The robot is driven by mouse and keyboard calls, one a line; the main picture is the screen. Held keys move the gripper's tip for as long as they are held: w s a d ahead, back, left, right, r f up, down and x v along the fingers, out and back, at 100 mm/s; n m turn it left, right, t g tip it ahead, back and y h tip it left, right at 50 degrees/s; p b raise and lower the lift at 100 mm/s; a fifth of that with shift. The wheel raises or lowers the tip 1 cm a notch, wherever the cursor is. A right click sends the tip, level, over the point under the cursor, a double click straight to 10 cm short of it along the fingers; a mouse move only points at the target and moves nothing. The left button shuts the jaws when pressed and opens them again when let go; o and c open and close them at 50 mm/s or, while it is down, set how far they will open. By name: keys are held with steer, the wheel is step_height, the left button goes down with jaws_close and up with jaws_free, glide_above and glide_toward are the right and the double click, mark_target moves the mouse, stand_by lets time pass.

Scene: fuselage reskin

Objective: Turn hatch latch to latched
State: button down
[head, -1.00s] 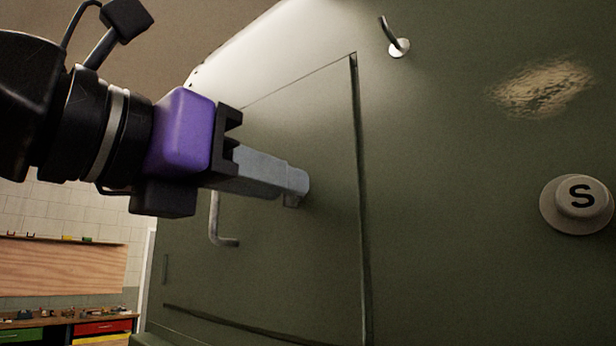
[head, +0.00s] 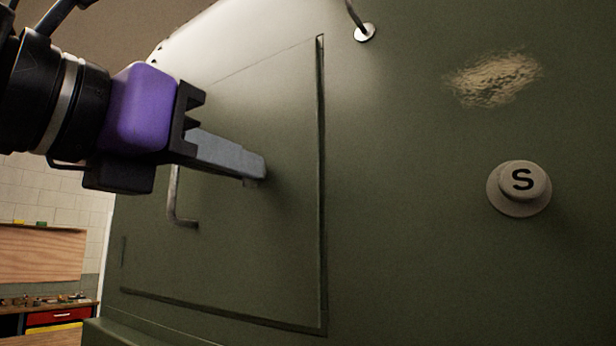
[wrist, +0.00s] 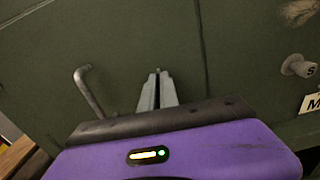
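The hatch (head: 285,240) is a square panel outlined by dark seams in a dark green fuselage wall. A bent metal handle (head: 172,205) stands out from its left part, and it shows left of my fingers in the wrist view (wrist: 88,92). A metal lever on a round base (head: 364,33) sits above the hatch's upper right corner, cut by the top edge. I cannot tell which of these is the latch. My gripper (head: 257,170) points at the hatch, right of the handle and apart from it. Its grey fingers look closed together, with nothing visible between them.
A round knob marked S (head: 520,185) sticks out right of the hatch. A worn patch (head: 493,78) is above it. A sign with an M (wrist: 311,103) shows in the wrist view. A workbench with drawers (head: 50,318) stands at the lower left.

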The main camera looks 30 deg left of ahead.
steer(key=shift+d+f+m+b, duration=0.1)
steer(key=shift+m+b, duration=0.95)
steer(key=shift+m, duration=3.3)
steer(key=shift+d+f+m+b, duration=0.1)
steer(key=shift+m+b, duration=0.9)
steer(key=shift+m, duration=3.35)
steer(key=c, duration=1.6)
jaws_free()
